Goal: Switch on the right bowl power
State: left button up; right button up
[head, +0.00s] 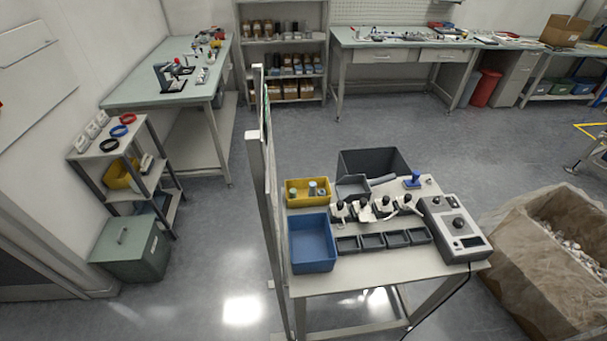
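A light grey control box (433,234) sits at the right end of the white work table. It has a round dark knob (458,223) and a small dark display with small controls near its front edge. A dark cable hangs down from the table below it. I see no bowl that I can identify, and no label or switch position is readable at this size. Neither of my grippers is in view.
The table (340,283) also holds a blue bin (312,243), a yellow bin (296,199), several small black trays and several black-and-white devices. A tall post and panel (256,170) stands at its left. A large brown box (530,265) stands to the right.

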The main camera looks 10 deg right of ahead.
aim_at(451, 200)
jog(key=l+z, duration=0.1)
jog(key=l, duration=0.35)
jog(key=i+l+z, duration=0.1)
jog(key=l, duration=0.3)
jog(key=i+l+z, duration=0.1)
jog(key=l, duration=0.35)
jog(key=i+l+z, duration=0.1)
jog(key=l, duration=0.35)
jog(key=i+l+z, duration=0.1)
jog(key=l, duration=0.3)
